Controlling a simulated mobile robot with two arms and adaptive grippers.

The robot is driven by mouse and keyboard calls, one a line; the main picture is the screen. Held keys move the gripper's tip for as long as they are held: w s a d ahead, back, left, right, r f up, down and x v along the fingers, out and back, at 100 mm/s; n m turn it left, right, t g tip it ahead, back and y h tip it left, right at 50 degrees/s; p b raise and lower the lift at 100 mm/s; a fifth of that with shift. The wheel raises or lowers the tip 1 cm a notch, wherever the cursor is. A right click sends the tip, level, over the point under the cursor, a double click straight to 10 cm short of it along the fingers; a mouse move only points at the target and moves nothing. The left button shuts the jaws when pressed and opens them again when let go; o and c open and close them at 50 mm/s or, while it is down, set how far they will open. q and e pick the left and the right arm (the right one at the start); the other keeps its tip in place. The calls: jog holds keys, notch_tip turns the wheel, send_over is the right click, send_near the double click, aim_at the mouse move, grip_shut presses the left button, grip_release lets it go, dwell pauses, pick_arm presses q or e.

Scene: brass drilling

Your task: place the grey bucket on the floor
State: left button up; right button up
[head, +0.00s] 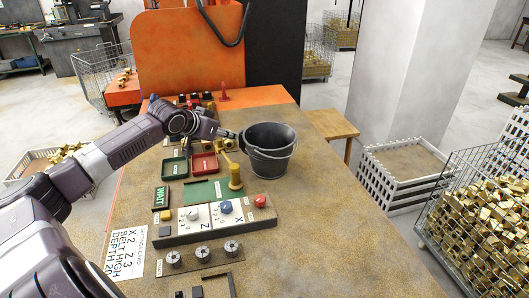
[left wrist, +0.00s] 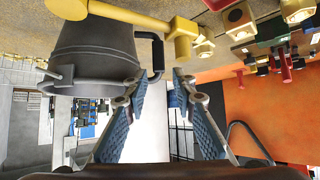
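The grey bucket (head: 268,160) stands upright on the worn brown tabletop (head: 330,240), with its wire bail hanging at the front. It also shows in the left wrist view (left wrist: 100,52), upside down at the upper left. A dark handle loop (left wrist: 157,48) juts from its side towards my fingers. My left gripper (head: 236,135) is at the bucket's left side, close to the rim. In the left wrist view the two blue-padded fingers (left wrist: 168,76) stand apart with nothing between them. The left fingertip overlaps the loop; I cannot tell if they touch. My right gripper is out of view.
A brass-coloured post (head: 235,178) stands just left of the bucket, near red and green trays and a control panel (head: 215,217). A wooden stool (head: 333,124), a white crate (head: 400,170) and a wire cage of brass blocks (head: 480,215) stand right of the table. Floor shows between them.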

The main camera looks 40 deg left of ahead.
aim_at(240, 138)
pick_arm(q)
jog(key=shift+f+p+x, duration=0.2)
jog(key=shift+p+x, duration=0.75)
jog(key=shift+x, duration=3)
jog(key=shift+s+d, duration=0.15)
jog(key=shift+s, duration=0.05)
grip_shut()
jog(key=shift+r, duration=0.15)
